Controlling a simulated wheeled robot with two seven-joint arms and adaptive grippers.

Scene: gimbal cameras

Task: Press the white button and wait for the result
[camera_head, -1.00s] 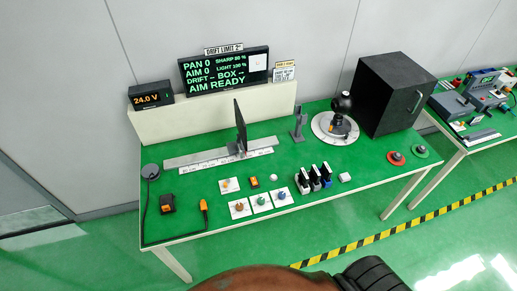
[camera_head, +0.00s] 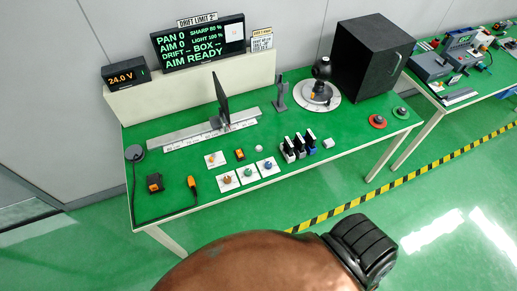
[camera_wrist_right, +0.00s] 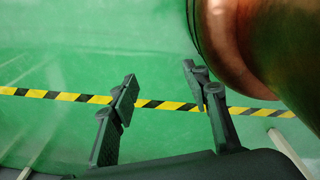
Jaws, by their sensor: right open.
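The green-topped table (camera_head: 350,150) carries a small round white piece (camera_head: 256,153) near its middle, and a white block (camera_head: 328,143) right of the dark switches; I cannot tell which is the white button. The display (camera_head: 198,45) reads PAN 0, AIM 0, SHARP 80 %, LIGHT 100 %, AIM READY. My right gripper (camera_wrist_right: 158,88) is open and empty above the floor in the wrist view, away from the table. My left gripper is not in view.
A gimbal camera (camera_head: 321,78) stands on a round dial beside a black box (camera_head: 372,58). An upright dark panel (camera_head: 220,100) stands on the ruler rail. A 24.0 V readout (camera_head: 125,75) sits at left.

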